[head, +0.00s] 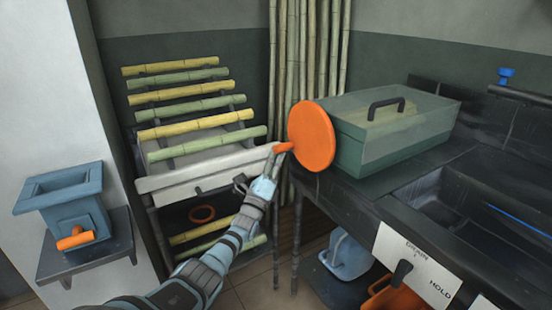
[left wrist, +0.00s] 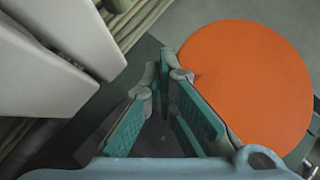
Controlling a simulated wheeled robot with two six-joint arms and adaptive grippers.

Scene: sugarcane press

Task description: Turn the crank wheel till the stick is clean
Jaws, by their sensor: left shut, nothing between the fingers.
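The orange crank wheel (head: 311,137) is a round disc on the left end of a green press box (head: 392,127) with a translucent upper part and a dark handle. A short orange knob (head: 283,148) sticks out from the wheel towards the left. My left gripper (head: 271,167) is just below the knob, its fingertips close to it; I cannot tell whether they touch. In the left wrist view the wheel (left wrist: 248,85) fills the right side, and the teal-padded fingers (left wrist: 165,65) meet at their tips with nothing between them. No stick shows in the press. My right gripper is out of view.
A rack (head: 190,168) of yellow and green canes stands at the back left. A blue hopper (head: 68,200) with an orange knob sits on a wall shelf. The dark counter (head: 387,205) with a sink is at right, a blue jug (head: 347,255) beneath it.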

